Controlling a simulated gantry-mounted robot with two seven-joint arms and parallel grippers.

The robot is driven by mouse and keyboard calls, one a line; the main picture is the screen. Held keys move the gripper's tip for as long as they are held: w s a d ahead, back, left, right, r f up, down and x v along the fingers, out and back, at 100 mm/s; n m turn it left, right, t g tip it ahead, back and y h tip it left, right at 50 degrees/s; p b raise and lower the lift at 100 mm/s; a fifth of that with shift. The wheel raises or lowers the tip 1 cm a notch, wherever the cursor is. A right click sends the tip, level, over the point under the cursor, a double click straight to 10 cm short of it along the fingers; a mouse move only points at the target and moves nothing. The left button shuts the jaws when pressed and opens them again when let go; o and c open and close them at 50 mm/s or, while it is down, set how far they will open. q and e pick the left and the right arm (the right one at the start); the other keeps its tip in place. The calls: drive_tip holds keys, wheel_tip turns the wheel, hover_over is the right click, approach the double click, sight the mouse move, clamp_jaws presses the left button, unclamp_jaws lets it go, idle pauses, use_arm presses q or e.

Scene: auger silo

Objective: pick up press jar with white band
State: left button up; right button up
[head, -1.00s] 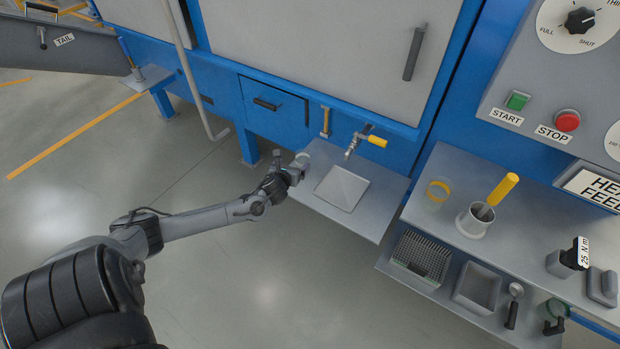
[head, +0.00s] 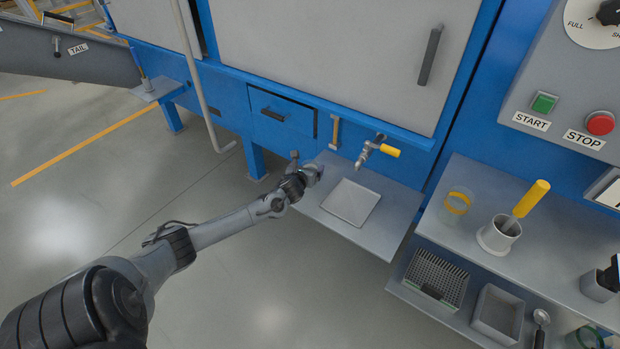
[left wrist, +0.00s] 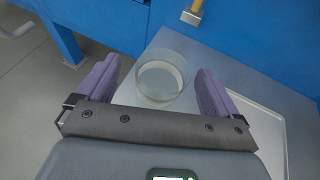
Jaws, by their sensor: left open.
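The press jar with the white band (left wrist: 162,82) shows in the left wrist view as a clear glass cylinder with a pale band. It stands upright on the left part of a grey shelf (head: 382,232). My left gripper (left wrist: 158,84) is open, with its two purple fingers on either side of the jar in that picture. Gaps show between the fingers and the glass. In the head view my left gripper (head: 312,172) is at the shelf's left end and mostly hides the jar. My right gripper is not in view.
A pale square tray (head: 350,202) lies on the shelf to the right, below a tap with a yellow handle (head: 390,152). A yellow-banded jar (head: 456,205) and a cup with a yellow-handled tool (head: 498,235) stand on the right-hand bench. Open floor lies left.

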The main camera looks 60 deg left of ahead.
sight(312, 163)
use_arm(q)
drive_tip(key=b+x, duration=0.2)
drive_tip(key=x, duration=0.1)
drive_tip(key=shift+w+f, duration=0.2)
drive_tip(key=shift+w, duration=0.1)
drive_tip(key=shift+w+a, duration=0.15)
drive_tip(key=shift+w, duration=0.05)
drive_tip(key=shift+c, duration=0.3)
drive_tip(key=c, duration=1)
